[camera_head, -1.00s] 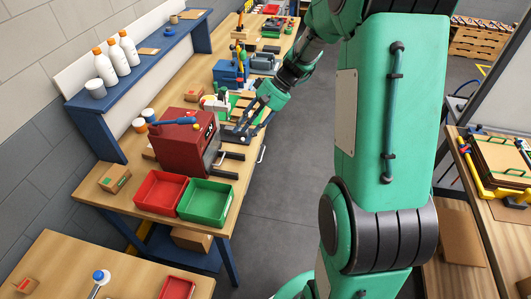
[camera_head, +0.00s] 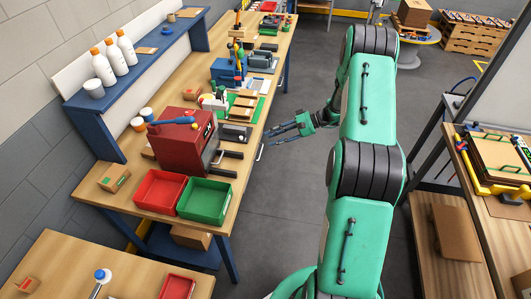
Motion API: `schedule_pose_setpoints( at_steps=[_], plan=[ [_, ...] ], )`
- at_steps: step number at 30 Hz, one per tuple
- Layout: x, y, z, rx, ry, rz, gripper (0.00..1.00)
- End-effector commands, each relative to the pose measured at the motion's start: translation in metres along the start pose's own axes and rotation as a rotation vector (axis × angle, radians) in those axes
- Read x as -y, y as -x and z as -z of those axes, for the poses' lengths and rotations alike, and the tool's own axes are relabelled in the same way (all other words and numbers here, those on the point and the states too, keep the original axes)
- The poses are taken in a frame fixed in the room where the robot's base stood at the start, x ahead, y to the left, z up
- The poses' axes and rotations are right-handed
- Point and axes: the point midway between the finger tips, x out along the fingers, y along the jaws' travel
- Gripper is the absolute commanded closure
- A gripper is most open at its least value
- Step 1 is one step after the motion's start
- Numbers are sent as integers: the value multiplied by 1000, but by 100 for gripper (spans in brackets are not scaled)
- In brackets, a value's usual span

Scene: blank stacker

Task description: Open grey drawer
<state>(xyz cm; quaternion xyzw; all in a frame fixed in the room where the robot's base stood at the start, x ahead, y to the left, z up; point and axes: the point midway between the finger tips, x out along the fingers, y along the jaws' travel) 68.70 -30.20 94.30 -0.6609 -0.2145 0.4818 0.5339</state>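A light vertical handle (camera_head: 260,152) shows on the front edge of the long wooden workbench (camera_head: 243,170). The grey drawer front behind it is seen almost edge-on and is hard to make out, and I see no gap that shows it open. My gripper (camera_head: 269,137) is in front of the bench's front edge, close to the handle and a little above it in the picture. Its fingers point left toward the bench. They are spread apart with nothing between them. I cannot tell whether a fingertip touches the bench.
A red machine (camera_head: 183,142), a red bin (camera_head: 160,191) and a green bin (camera_head: 205,201) stand on the bench. A blue vise (camera_head: 229,70) is farther back. Another table (camera_head: 495,190) stands at the right.

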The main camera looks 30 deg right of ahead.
Motion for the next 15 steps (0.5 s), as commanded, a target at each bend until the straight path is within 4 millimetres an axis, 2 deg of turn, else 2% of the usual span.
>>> schedule_pose_setpoints(
  at_steps=[1, 9, 15],
  plan=[
    [-17, 3, 4, -19, -11, 20, 65],
    [-98, 17, 26, -134, -38, 128, 65],
    [-148, 27, 34, -214, -47, 186, 65]
  ],
)
